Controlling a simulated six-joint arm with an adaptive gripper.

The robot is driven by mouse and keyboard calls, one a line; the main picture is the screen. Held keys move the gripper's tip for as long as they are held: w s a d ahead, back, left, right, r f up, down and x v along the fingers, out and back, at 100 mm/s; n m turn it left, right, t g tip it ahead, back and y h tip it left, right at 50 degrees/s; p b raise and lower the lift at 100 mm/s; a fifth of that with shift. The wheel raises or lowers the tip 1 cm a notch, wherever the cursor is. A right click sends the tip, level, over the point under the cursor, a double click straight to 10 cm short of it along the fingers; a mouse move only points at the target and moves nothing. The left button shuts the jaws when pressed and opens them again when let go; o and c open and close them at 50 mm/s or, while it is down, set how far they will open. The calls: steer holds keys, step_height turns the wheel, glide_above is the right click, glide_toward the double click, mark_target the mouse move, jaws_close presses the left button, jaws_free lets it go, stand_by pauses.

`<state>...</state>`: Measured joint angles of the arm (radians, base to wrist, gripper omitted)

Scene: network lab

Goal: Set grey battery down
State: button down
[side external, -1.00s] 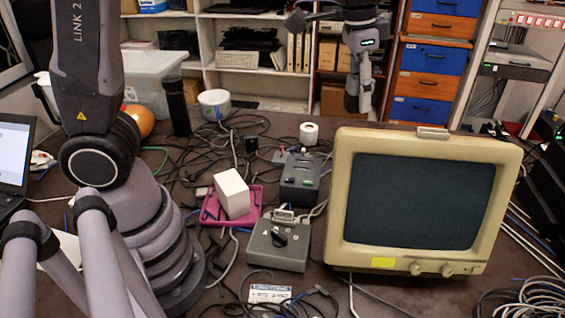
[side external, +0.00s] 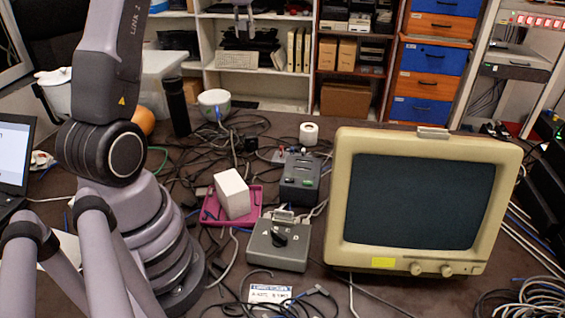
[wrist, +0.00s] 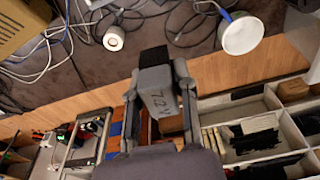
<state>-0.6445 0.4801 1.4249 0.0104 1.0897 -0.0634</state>
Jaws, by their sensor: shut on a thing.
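In the wrist view my gripper (wrist: 157,74) is shut on a grey battery (wrist: 160,96). The battery is a grey block with a dark end and handwritten marks that look like "7.2V". One finger presses on each side of it. Beyond it in the wrist view are the table edge, the floor and the shelves. In the side external view only a small grey piece at the top edge, in front of the shelves, seems to be my gripper (side external: 243,14). The battery cannot be made out clearly there. It appears to be held up in the air, away from the table.
The dark table (side external: 372,297) is crowded with cables. A pink tray (side external: 212,211) bears a white block (side external: 232,194). Two grey boxes (side external: 277,249) (side external: 299,181), a white roll (side external: 308,133), a white bowl (side external: 214,101), a black cylinder (side external: 177,107) and a beige monitor (side external: 338,212) stand around it.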

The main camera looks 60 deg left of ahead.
steer(key=s+a+n, duration=0.1)
steer(key=s+a, duration=0.1)
steer(key=a, duration=0.1)
glide_above(257, 127)
step_height(257, 127, down, 33)
steer(key=shift+s+r, duration=0.1)
steer(key=shift+f, duration=1.5)
steer(key=shift+f, duration=0.1)
steer(key=c, duration=0.9)
jaws_free()
